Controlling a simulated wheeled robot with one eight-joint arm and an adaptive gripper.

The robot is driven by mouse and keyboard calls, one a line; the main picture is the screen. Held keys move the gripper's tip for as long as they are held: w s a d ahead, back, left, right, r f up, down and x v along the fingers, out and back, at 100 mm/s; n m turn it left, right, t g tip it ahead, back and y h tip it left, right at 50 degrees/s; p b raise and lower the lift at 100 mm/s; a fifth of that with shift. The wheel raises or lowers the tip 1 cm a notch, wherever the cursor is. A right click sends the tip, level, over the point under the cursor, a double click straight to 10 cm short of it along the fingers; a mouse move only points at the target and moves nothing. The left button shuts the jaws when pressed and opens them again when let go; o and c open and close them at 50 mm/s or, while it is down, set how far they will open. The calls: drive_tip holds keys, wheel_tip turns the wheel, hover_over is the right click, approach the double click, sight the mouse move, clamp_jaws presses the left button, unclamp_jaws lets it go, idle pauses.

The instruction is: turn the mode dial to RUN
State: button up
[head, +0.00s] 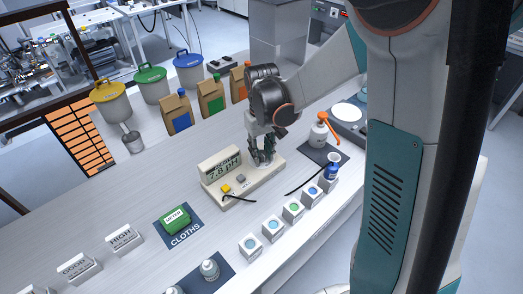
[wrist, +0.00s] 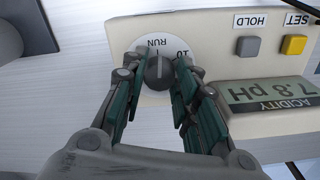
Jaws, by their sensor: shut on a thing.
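The pH meter (head: 243,180) is a cream box on the bench, with a display reading 7.8 pH. Its mode dial (wrist: 158,72) is a dark grey knob on a white disc, seen upside down in the wrist view. A RUN label and other markings lie along the disc's edge; a thin mark stands beside RUN, and I cannot tell surely whether it is the pointer. My gripper (wrist: 157,82) is shut on the knob, with a green-padded finger on each side. In the head view my gripper (head: 262,158) hides the dial.
A grey HOLD button (wrist: 248,46) and a yellow SET button (wrist: 294,45) sit on the same panel. A spray bottle (head: 318,132) stands to the right, a green packet (head: 175,220) on the cloths mat to the left. Small labelled boxes (head: 293,209) line the front edge.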

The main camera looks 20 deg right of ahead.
sight(262, 154)
drive_tip(key=shift+n, duration=0.6)
drive_tip(key=o, duration=1.1)
drive_tip(key=shift+c, duration=0.2)
wheel_tip(262, 154, up, 12)
